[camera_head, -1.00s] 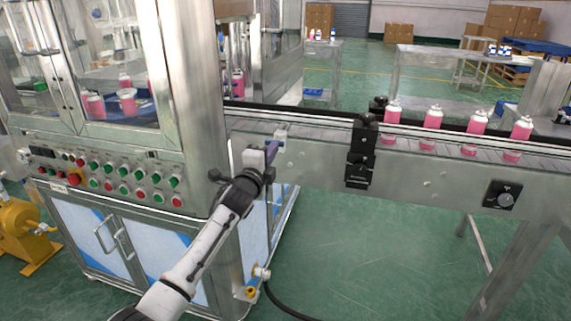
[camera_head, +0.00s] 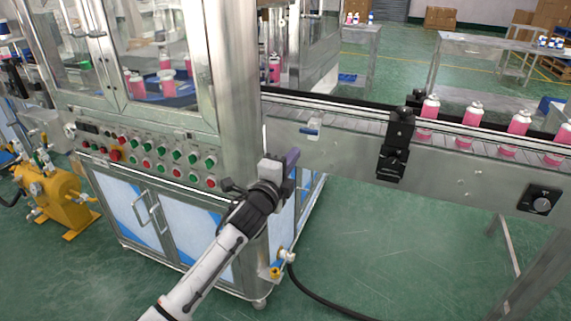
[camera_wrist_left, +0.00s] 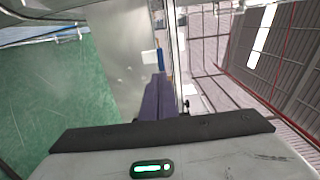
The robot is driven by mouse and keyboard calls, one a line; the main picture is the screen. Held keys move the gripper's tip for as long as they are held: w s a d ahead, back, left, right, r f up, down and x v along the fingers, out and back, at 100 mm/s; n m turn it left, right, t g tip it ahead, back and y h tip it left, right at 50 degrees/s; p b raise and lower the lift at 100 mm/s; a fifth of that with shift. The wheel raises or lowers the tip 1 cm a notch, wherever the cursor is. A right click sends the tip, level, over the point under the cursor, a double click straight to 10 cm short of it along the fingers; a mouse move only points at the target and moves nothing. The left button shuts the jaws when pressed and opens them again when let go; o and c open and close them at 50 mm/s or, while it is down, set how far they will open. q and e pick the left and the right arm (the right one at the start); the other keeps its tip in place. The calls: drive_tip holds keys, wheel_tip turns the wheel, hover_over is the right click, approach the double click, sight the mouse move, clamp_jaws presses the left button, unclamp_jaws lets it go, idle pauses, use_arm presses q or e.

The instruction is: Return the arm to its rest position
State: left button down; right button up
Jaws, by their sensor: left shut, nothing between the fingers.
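My left arm comes up from the bottom of the head view. The fingers look clear of the conveyor (camera_head: 340,150) in the head view. My right gripper is in neither view.
The crimping machine (camera_head: 238,80) with its button panel (camera_head: 150,158) stands at left. Pink cans (camera_head: 472,113) stand on the belt at right. A black sensor block (camera_head: 396,140) juts from the conveyor wall. A small blue-and-white part (camera_head: 312,127) sits at the conveyor edge. A yellow pump (camera_head: 60,195) stands far left.

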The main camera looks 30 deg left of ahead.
use_arm(q)
drive_tip(key=shift+s+d, duration=0.15)
drive_tip(key=shift+s, duration=0.9)
drive_tip(key=shift+s+d, duration=0.15)
drive_tip(key=shift+s, duration=0.85)
